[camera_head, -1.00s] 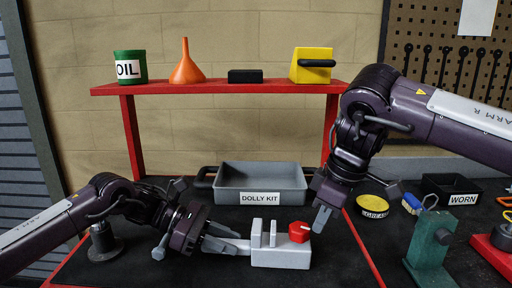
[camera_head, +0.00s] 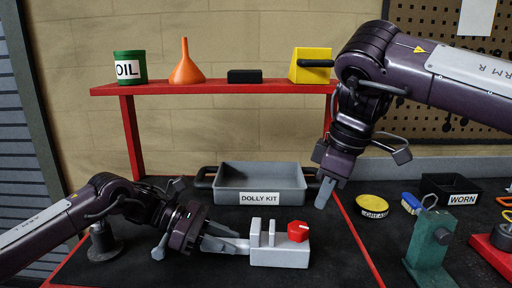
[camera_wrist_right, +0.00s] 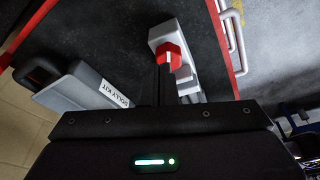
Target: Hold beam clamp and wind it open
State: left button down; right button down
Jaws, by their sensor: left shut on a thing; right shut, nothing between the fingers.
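The beam clamp (camera_head: 280,258) is a light grey block with two upright jaws and a red knob (camera_head: 298,231) on its right end. A gap shows between the jaws. My left gripper (camera_head: 240,246) is shut on the clamp's left end, and the clamp lies low over the dark mat. My right gripper (camera_head: 325,193) is shut and empty, raised above and right of the knob, apart from it. In the right wrist view the red knob (camera_wrist_right: 170,56) with a white mark shows on the clamp (camera_wrist_right: 164,33), part of which is hidden by my gripper.
The grey DOLLY KIT tray (camera_head: 262,184) stands behind the clamp. A red shelf (camera_head: 220,89) spans the back. At right are a yellow-lidded tin (camera_head: 372,202), a green stand (camera_head: 432,245) and the black WORN tray (camera_head: 462,186). The mat right of the clamp is clear.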

aim_at(298, 233)
jog(key=s+a+n+t+h, duration=0.1)
jog(key=s+a+n, duration=0.25)
jog(key=n, duration=0.75)
jog(key=s+x, duration=0.1)
jog(key=x, duration=0.5)
jog(key=shift+d, duration=0.3)
jog(key=shift+w+f, duration=0.1)
jog(key=shift+w, duration=0.15)
jog(key=shift+w+d, duration=0.1)
jog(key=shift+d, duration=0.15)
jog(key=shift+w+d+f, duration=0.1)
jog(key=shift+d, duration=0.15)
jog(key=shift+w+d, duration=0.3)
jog(key=shift+d, duration=0.2)
jog(key=shift+w+d, duration=0.2)
dwell(0.4)
jog(key=shift+s+d, duration=0.1)
jog(key=shift+d, duration=0.05)
